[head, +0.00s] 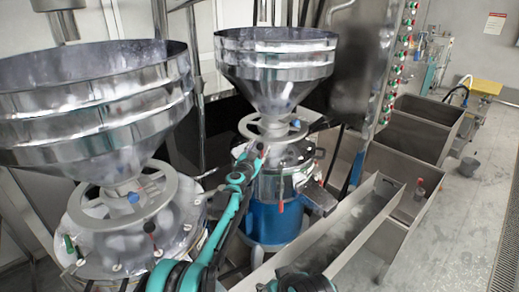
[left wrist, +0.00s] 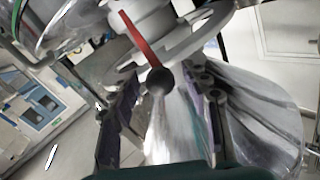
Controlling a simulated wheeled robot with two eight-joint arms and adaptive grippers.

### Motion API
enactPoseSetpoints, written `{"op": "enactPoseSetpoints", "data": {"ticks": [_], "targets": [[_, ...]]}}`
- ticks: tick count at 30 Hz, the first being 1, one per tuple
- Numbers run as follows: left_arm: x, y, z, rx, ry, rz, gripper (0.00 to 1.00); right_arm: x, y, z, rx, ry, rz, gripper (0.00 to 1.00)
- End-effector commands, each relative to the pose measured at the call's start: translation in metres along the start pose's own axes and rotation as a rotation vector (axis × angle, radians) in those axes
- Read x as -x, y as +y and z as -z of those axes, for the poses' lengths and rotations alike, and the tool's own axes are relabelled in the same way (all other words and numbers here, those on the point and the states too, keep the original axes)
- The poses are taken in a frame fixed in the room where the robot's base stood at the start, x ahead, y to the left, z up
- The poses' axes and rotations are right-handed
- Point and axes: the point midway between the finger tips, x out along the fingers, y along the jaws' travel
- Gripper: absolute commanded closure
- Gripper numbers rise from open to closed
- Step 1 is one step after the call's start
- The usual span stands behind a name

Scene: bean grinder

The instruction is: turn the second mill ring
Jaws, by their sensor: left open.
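The second mill's ring (head: 272,127) is a grey wheel under the middle metal hopper (head: 275,75). In the left wrist view the ring (left wrist: 185,48) shows close up, with a red handle (left wrist: 140,38) ending in a dark ball knob (left wrist: 159,81). My left gripper (head: 258,152) reaches to the near side of this ring in the head view. In the left wrist view its two dark fingers (left wrist: 163,115) stand apart, and the knob shows between and slightly beyond them. I cannot tell whether they touch it. No right gripper fingers are visible.
The first mill's hopper (head: 95,100) and ring (head: 130,197) stand close on the left. The second mill's blue body (head: 275,222) is below its ring. A long metal trough (head: 350,235) runs along the right. Open floor (head: 465,210) lies beyond it.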

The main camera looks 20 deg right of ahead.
Motion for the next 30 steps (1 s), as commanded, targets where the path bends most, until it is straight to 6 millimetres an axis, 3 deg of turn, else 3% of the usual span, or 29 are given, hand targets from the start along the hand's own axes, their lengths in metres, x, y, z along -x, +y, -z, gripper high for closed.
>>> {"op": "enactPoseSetpoints", "data": {"ticks": [4,9,10,20,30], "targets": [[0.0,0.0,0.0,0.0,0.0,0.0,0.53,0.0,0.0,0.0,0.0,0.0,0.0,0.52],[0.0,0.0,0.0,0.0,0.0,0.0,0.98,0.0,0.0,0.0,0.0,0.0,0.0,0.52],[0.0,0.0,0.0,0.0,0.0,0.0,1.0,0.0,0.0,0.0,0.0,0.0,0.0,0.52],[0.0,0.007,0.003,0.0,-0.007,0.021,1.0,0.001,0.0,0.001,0.0,0.0,0.0,0.52],[-0.005,0.047,0.017,0.0,-0.068,0.201,1.0,0.005,0.0,0.004,0.0,0.0,0.0,0.52]]}}
